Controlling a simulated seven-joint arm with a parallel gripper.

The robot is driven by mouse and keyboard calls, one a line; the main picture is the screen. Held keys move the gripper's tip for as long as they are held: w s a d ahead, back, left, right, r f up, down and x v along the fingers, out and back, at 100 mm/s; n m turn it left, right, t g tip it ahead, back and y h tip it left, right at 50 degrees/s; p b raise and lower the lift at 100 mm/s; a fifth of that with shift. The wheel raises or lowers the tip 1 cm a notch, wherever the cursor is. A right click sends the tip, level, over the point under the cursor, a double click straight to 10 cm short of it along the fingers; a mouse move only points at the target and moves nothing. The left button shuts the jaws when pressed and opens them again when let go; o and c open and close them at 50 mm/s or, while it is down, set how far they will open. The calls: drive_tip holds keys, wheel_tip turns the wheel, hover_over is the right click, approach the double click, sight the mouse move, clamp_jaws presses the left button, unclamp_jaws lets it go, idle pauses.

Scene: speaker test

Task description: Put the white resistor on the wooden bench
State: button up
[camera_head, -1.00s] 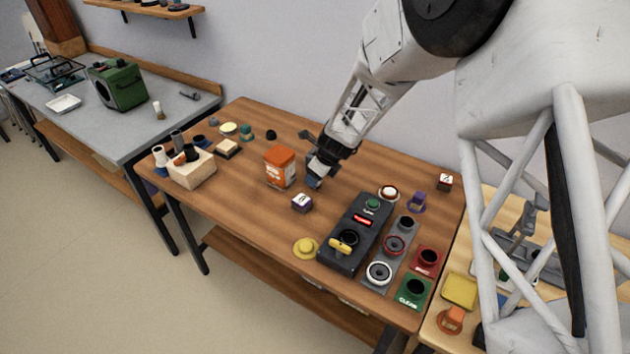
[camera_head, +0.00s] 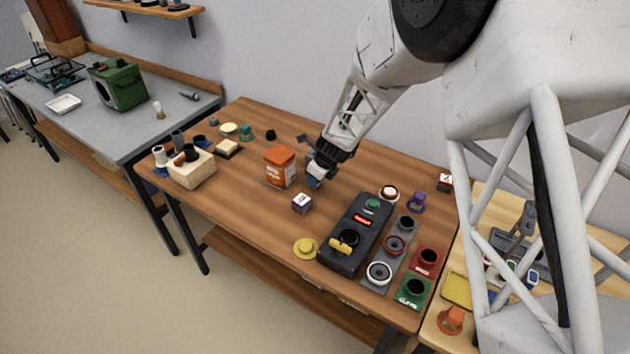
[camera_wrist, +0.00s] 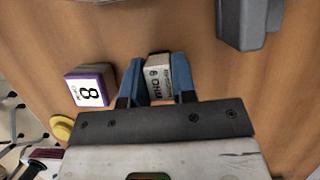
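The white resistor (camera_wrist: 158,78), a small block with dark lettering, sits between the blue fingers of my gripper (camera_wrist: 158,80) in the wrist view. Both fingers appear to touch its sides. In the head view my gripper (camera_head: 315,174) is low over the brown wooden table (camera_head: 240,210), right of the orange-lidded jar; whether the block clears the tabletop is unclear. A pale wooden bench (camera_head: 482,206) stands at the right, partly hidden by my arm.
The orange-lidded jar (camera_head: 280,167) stands left of my gripper. The black tester (camera_head: 355,235) and red and green sockets are to the right. A yellow knob-like piece (camera_head: 306,248) lies near the front edge. A grey-topped bench (camera_head: 130,130) is far left.

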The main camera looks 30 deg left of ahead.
clamp_jaws()
drive_tip(key=shift+r, duration=0.15)
drive_tip(key=shift+r, duration=1.45)
drive_tip(key=shift+s+d+r, duration=0.2)
drive_tip(key=shift+r, duration=0.05)
drive_tip(key=s+d+r, duration=0.1)
drive_tip(key=s+d, duration=1)
drive_tip(key=shift+r, duration=0.15)
drive_tip(key=shift+w+a, duration=0.1)
